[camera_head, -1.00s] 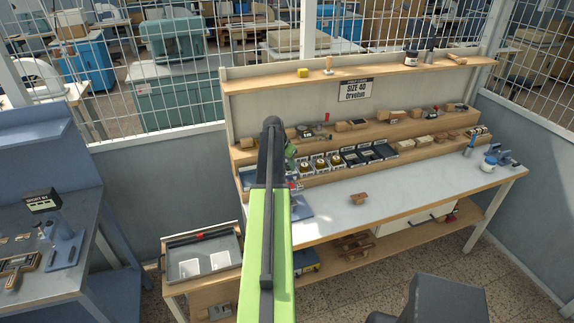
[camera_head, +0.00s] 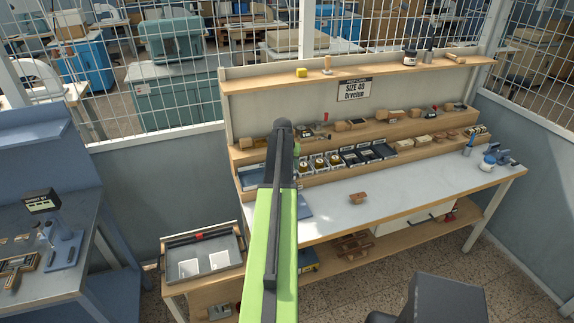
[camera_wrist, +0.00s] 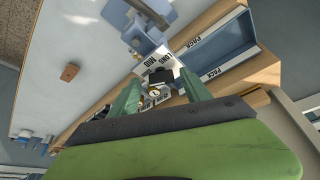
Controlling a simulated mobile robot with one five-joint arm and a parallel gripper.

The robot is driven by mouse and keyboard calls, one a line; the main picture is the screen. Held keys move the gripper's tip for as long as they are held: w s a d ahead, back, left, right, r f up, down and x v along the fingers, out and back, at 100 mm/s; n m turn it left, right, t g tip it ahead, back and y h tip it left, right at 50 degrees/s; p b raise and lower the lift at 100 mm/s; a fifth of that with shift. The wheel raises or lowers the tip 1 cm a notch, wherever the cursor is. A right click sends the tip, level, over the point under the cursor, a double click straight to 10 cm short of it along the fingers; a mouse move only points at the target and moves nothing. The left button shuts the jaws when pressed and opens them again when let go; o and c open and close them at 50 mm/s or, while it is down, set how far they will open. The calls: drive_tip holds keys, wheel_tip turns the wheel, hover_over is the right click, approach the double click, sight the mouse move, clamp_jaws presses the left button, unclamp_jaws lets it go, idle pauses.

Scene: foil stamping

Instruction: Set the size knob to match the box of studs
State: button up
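In the wrist view my gripper (camera_wrist: 160,82) has its two green fingers apart. Between and just beyond the fingertips is a small round dial-like part (camera_wrist: 154,92) with a pale face, perhaps the size knob; its setting is unreadable. A black block (camera_wrist: 162,76) sits just behind it. Contact with the fingers cannot be told. A blue device (camera_wrist: 143,38) stands beside a white label with partly readable text. In the head view my arm covers most of this spot. A row of small boxes (camera_head: 320,164) with gold or dark contents stands on the lower shelf; which holds the studs is unclear.
A sign (camera_head: 353,90) on the bench back reads "SIZE 40" with a name below. A blue bin (camera_wrist: 222,50) labelled PACK lies right of the fingers. A wooden block (camera_head: 358,198) is on the open benchtop (camera_head: 410,185). A grey tray (camera_head: 218,248) stands at lower left.

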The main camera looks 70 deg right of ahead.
drive_tip(key=shift+a+r+p, duration=0.1)
drive_tip(key=shift+r+p, duration=0.35)
drive_tip(key=p+v, duration=1.5)
drive_tip(key=v, duration=0.1)
drive_tip(key=shift+a+r, duration=0.15)
drive_tip(key=shift+r, duration=0.05)
